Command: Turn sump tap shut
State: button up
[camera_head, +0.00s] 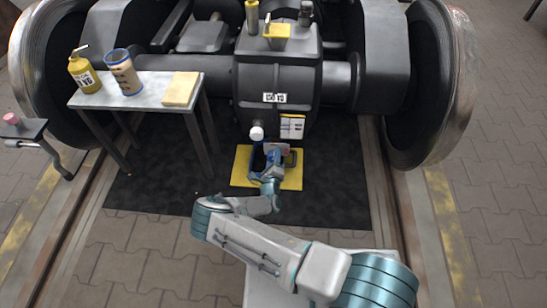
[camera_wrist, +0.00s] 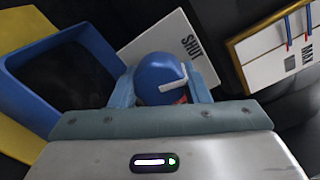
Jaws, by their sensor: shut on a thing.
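A little red shows under the knob. In the head view my gripper (camera_head: 271,160) is low below the dark gearbox (camera_head: 272,80), and it hides the tap.
A blue open tray (camera_wrist: 60,75) lies left of the knob. A gauge plate marked MAX (camera_wrist: 278,50) is at the right. A yellow mat (camera_head: 240,170) lies below the gearbox. A table (camera_head: 150,92) with a bottle and cup stands left; wheels flank the gearbox.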

jog(key=shift+n, duration=1.3)
jog(key=shift+s, duration=0.1)
jog(key=o, duration=1)
